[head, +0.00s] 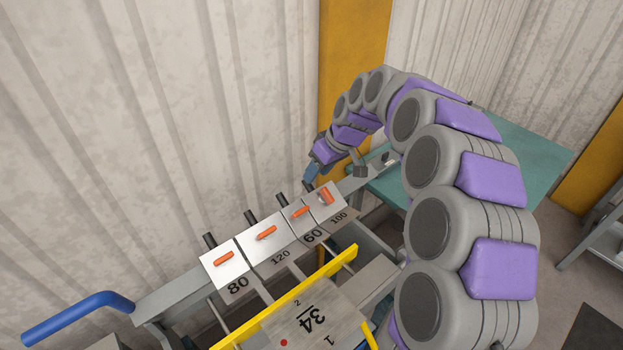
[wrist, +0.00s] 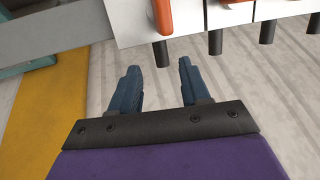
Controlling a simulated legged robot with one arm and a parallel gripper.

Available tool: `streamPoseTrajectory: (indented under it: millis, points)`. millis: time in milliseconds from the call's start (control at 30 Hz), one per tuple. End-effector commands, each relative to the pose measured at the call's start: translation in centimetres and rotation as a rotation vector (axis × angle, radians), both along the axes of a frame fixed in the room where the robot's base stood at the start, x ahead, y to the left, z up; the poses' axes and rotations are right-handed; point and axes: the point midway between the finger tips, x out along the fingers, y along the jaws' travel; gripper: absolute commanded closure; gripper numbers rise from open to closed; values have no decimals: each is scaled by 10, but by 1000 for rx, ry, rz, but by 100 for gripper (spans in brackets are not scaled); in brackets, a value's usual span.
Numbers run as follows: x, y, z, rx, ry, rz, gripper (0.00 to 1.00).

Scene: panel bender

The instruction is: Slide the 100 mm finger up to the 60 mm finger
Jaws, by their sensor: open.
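The 100 mm finger (head: 335,205) is the rightmost block in the head view's row, with an orange handle that looks raised. The 60 mm finger (head: 304,224) is just left of it, its orange handle lying flatter. The two look close together; I cannot tell whether they touch. My gripper (head: 311,174) is just behind the 100 mm finger, empty. In the wrist view my gripper (wrist: 159,66) has its two blue fingertips apart, near the dark peg below the 100 mm finger (wrist: 138,22). The 60 mm finger (wrist: 229,16) is to its right there.
The 120 mm finger (head: 263,252) and 80 mm finger (head: 221,276) stand further left on the rail. A corrugated wall (head: 130,150) is behind. A teal table (head: 530,150) is at right.

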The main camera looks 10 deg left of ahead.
Motion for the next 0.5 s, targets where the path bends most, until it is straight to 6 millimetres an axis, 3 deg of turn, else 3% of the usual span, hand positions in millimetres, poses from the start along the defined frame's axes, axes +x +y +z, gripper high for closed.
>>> streamPoseTrajectory:
  millis: [300, 500]
  points:
    - [-7, -28, 67, 1, -5, -2, 54]
    - [-11, -40, 94, -1, -1, 0, 54]
